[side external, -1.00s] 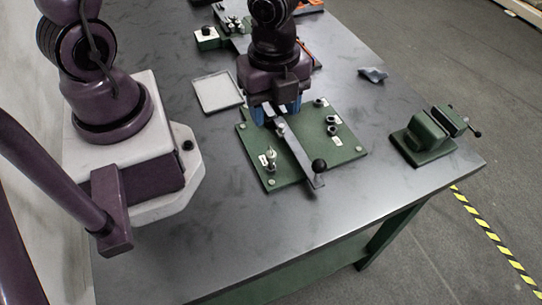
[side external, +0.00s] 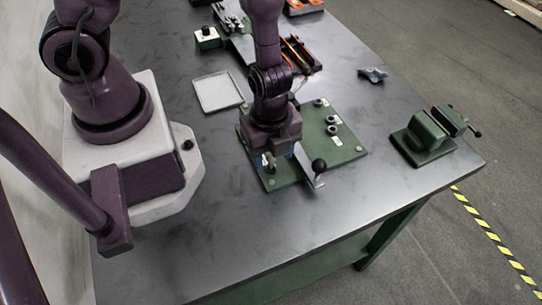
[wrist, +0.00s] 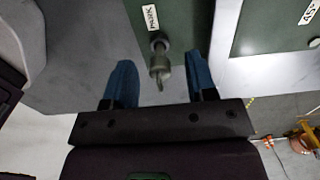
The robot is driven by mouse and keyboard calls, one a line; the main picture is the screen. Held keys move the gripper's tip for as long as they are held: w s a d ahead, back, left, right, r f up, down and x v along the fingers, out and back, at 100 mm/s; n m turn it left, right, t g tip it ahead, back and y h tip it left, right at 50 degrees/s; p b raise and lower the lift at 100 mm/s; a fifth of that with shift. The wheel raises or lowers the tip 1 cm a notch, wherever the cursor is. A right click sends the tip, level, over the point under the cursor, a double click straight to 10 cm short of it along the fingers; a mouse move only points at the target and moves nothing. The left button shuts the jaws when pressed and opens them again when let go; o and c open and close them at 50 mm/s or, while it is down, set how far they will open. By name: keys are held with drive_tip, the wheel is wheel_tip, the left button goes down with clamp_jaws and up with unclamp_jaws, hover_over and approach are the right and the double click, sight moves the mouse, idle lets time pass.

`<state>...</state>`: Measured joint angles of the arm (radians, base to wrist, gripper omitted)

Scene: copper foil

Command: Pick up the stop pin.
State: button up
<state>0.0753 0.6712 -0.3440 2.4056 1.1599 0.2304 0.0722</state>
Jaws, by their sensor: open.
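The stop pin (wrist: 160,62) is a small grey metal piece standing at a spot on the green plate (side external: 345,150) beside a white label that appears to read "PARK" (wrist: 151,17). In the wrist view my gripper (wrist: 160,68) is open, with one blue finger on each side of the pin and a gap on both sides. In the side view my gripper (side external: 268,164) is low over the plate's near left corner and largely hides the pin. Contact with the pin does not show.
A metal bar with a black knob (side external: 319,166) lies across the plate, close right of my gripper. Several dark fittings (side external: 331,120) stand on the plate's right side. A green vise (side external: 424,139) is at right, a grey tray (side external: 217,92) behind left. The front table is clear.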

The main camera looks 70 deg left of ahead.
drive_tip(key=shift+f, duration=0.5)
drive_tip(key=shift+c, duration=0.4)
clamp_jaws()
drive_tip(key=shift+r, duration=0.15)
